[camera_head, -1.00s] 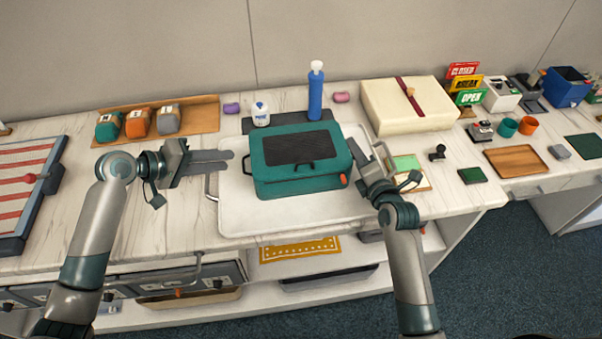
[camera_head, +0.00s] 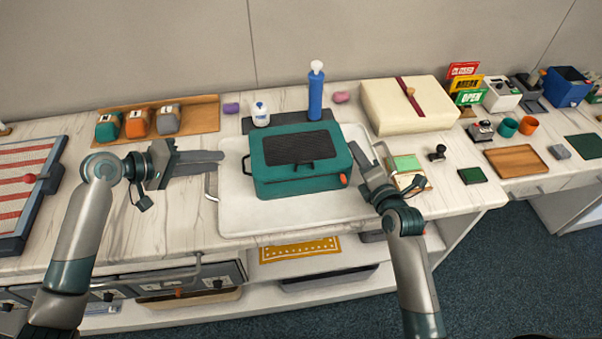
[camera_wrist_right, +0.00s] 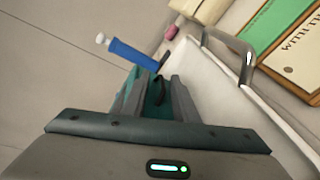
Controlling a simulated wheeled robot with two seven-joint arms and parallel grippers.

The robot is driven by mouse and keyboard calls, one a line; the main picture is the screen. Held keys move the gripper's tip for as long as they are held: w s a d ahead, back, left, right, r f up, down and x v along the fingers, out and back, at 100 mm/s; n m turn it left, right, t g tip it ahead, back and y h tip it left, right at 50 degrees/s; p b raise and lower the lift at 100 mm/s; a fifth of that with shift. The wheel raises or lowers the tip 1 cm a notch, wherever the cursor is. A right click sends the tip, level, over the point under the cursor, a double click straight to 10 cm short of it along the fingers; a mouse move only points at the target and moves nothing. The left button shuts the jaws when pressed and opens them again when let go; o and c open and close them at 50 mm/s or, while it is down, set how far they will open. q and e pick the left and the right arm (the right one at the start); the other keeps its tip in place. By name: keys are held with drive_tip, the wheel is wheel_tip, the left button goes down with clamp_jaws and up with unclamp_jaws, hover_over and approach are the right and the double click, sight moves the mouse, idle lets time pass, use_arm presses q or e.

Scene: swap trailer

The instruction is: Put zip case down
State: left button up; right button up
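The teal zip case (camera_head: 300,181) with a dark mesh panel on its lid rests flat on the white tray (camera_head: 240,218). Its lid is closed, and a dark handle shows at its left end. My left gripper (camera_head: 222,162) is empty and open, left of the case and apart from it, over the tray's left edge. My right gripper (camera_head: 366,150) is open and empty just right of the case. In the right wrist view the fingers (camera_wrist_right: 154,92) are apart, with part of the case (camera_wrist_right: 157,102) and a dark handle visible between them.
A blue bottle (camera_head: 316,95) and a small white bottle (camera_head: 260,114) stand behind the case on a dark mat. A cream box (camera_head: 405,112) is at back right. Green and tan cards (camera_head: 407,165) lie near my right gripper. Bare countertop lies left of the tray.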

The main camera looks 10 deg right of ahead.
drive_tip(key=v, duration=1)
drive_tip(key=shift+s, duration=0.2)
drive_tip(key=shift+s, duration=0.1)
